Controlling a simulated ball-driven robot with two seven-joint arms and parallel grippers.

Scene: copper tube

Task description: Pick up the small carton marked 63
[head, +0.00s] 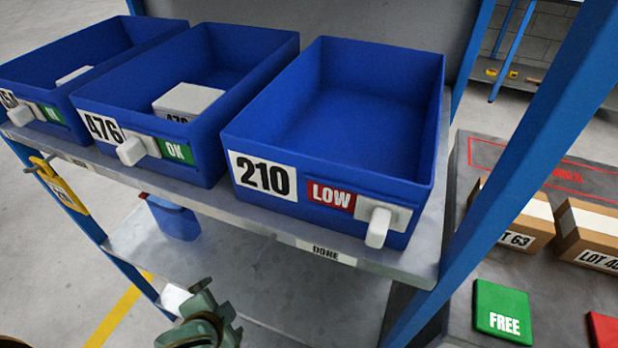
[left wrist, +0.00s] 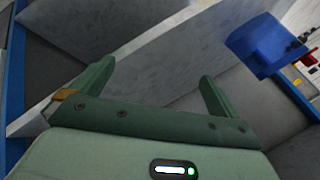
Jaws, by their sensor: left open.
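A brown carton whose label reads "T 63" (head: 510,216) stands on a dark grey surface at the right of the head view. A blue shelf post hides its left part. My left gripper (head: 203,318) is at the bottom of the head view, in front of the shelf and well to the left of the carton. In the left wrist view, the left gripper (left wrist: 157,74) is open, with nothing between its green fingers. The carton cannot be made out in that view. My right gripper is not in view.
A shelf (head: 135,172) holds blue bins, including an empty one marked 210 (head: 340,170). Its blue post (head: 520,150) stands between my left gripper and the carton. A second carton (head: 594,233), a green FREE plate (head: 503,308) and a red plate (head: 604,328) are near the carton.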

